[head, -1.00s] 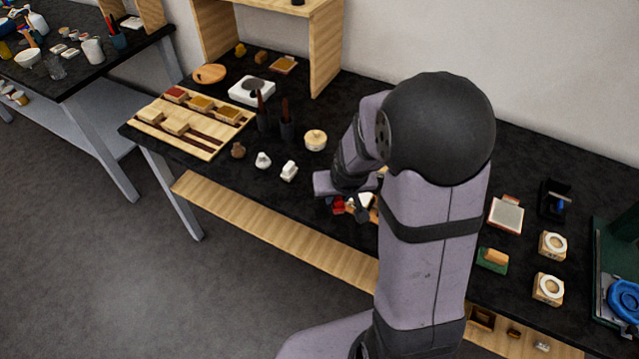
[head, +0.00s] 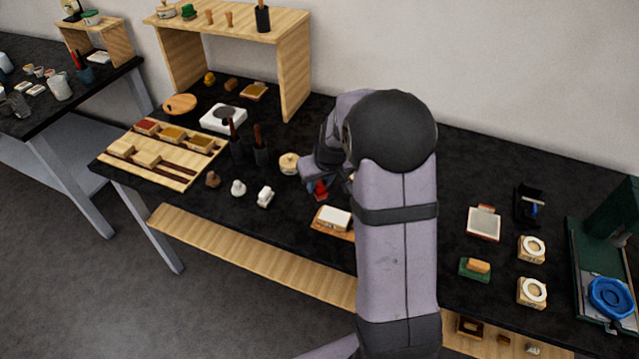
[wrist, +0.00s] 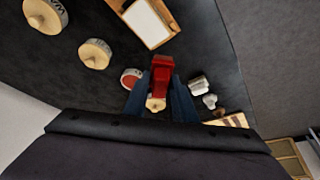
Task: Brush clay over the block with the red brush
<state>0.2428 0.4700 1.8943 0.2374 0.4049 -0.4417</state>
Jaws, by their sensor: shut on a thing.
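My gripper (wrist: 160,95) has blue fingers and is shut on the red brush (wrist: 160,72), which lies between them in the wrist view. In the head view the red brush (head: 320,190) shows just behind the block, partly hidden by my gripper (head: 314,186). The block (head: 335,218) is pale and flat-topped and sits on a wooden board (head: 319,225); it also shows at the top of the wrist view (wrist: 148,20). The brush looks apart from the block. A small round dish with a red top (wrist: 131,78) is beside the left finger. I cannot tell whether clay is on the brush.
A round pale-lidded jar (head: 289,163) stands left of my gripper. Small white pieces (head: 265,197) and a brown one (head: 213,180) stand near the front edge. A wooden tray (head: 190,170) lies farther left. My arm hides some table right of the block.

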